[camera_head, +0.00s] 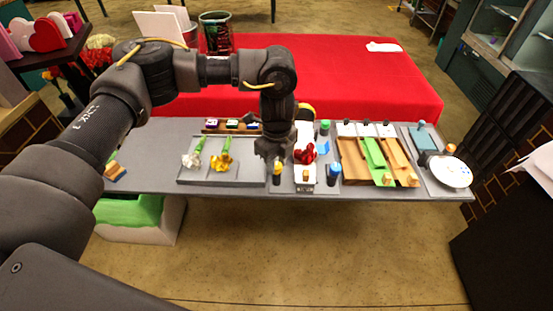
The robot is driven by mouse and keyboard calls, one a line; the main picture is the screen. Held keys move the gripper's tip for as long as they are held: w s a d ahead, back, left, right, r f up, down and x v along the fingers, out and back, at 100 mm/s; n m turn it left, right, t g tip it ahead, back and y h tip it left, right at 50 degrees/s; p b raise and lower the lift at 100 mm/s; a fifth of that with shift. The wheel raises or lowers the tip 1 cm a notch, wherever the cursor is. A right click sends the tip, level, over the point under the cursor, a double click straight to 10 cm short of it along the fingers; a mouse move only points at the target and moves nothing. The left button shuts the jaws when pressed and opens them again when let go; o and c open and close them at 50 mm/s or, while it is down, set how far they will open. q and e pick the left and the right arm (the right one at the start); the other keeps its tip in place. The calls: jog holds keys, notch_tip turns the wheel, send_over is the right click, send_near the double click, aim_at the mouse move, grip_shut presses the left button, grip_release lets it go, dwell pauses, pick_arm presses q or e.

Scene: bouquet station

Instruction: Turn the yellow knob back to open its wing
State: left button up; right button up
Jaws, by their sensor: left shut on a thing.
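My left arm reaches in from the left, and its gripper (276,163) points down at the front middle of the grey table. It is shut on the yellow knob (277,170), which tops a dark post; the fingers hide part of the knob. Beside it, red flowers (305,153) stand above a small white piece (305,174). A blue-topped knob (333,170) stands right of them, and a green-topped one (324,128) behind. The wing of the yellow knob is too small and covered to make out. My right gripper is not in view.
Left of the gripper, a grey tray (190,181) holds a white and a yellow wrapped bunch. To the right are wooden and green slats (373,152) and a white dish (451,172). A red surface (370,80) lies behind the grey table.

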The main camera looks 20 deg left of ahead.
aim_at(277, 165)
pick_arm(q)
jog(key=shift+r, duration=0.1)
dwell(0.3)
jog(key=o, duration=1)
jog(key=shift+c, duration=0.2)
notch_tip(277, 165, up, 11)
jog(key=b, duration=0.1)
jog(key=shift+f, duration=0.2)
